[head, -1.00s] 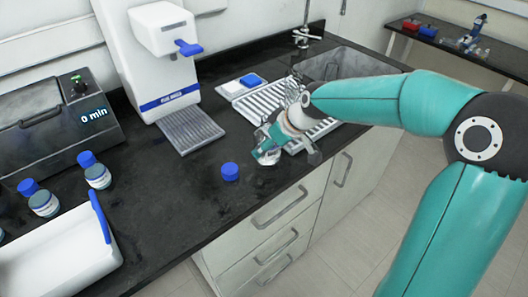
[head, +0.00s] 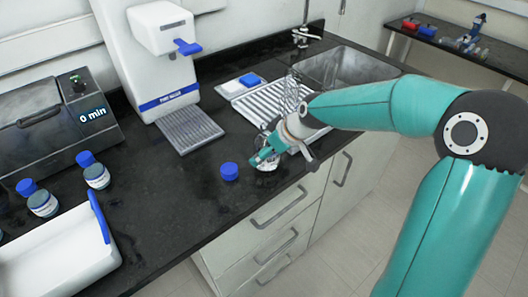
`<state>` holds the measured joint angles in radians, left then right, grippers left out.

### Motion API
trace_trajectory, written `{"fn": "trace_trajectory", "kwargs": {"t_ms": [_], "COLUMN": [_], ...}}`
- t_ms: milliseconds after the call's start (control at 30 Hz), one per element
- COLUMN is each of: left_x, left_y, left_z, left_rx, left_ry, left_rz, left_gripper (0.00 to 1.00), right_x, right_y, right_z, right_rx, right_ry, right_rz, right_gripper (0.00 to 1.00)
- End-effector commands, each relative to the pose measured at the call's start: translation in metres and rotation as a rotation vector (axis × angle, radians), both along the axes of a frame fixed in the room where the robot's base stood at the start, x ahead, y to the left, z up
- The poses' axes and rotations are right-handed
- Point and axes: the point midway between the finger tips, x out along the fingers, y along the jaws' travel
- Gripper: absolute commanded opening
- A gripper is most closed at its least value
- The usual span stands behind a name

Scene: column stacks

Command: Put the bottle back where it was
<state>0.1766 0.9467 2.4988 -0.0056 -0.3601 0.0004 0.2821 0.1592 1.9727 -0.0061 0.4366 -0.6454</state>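Two small bottles with blue caps stand at the left of the counter: one bottle (head: 42,205) near the white tray and another bottle (head: 97,177) behind it to the right. A loose blue cap (head: 230,172) lies on the counter in the middle. My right gripper (head: 276,158) is low over the front edge of the counter, just right of the cap. A clear, glassy thing (head: 267,166) shows beneath its fingers, mostly hidden; I cannot tell whether it is a bottle or whether the fingers hold it. My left gripper is not in view.
A white water dispenser (head: 165,60) with a drip grate (head: 188,131) stands at the back. A drying rack (head: 268,103) and a sink (head: 350,68) are to the right. A machine reading "0 min" (head: 55,125) and a white tray (head: 60,262) are at left.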

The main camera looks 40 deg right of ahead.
Motion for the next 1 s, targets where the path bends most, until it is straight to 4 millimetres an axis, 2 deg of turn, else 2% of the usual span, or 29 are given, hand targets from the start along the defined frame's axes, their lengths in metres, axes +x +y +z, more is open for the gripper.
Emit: {"fn": "trace_trajectory", "kwargs": {"t_ms": [167, 267, 700, 833, 1000], "left_x": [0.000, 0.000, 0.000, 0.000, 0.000], "left_y": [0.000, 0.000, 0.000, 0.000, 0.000], "left_z": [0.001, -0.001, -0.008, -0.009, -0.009], "left_rx": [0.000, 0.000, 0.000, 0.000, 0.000], "left_ry": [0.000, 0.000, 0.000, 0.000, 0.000], "left_rz": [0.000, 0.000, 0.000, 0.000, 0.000], "left_gripper": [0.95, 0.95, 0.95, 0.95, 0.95], "right_x": [-0.001, -0.006, -0.050, -0.058, -0.062], "right_y": [0.000, -0.002, -0.014, -0.016, -0.017], "right_z": [0.004, 0.013, 0.083, 0.096, 0.103], "right_rx": [-0.001, -0.001, -0.001, 0.000, 0.000], "right_ry": [-0.001, -0.004, -0.005, -0.002, 0.000], "right_rz": [-0.001, 0.000, -0.002, -0.001, 0.000], "right_gripper": [0.96, 0.96, 0.96, 0.96, 0.96]}}
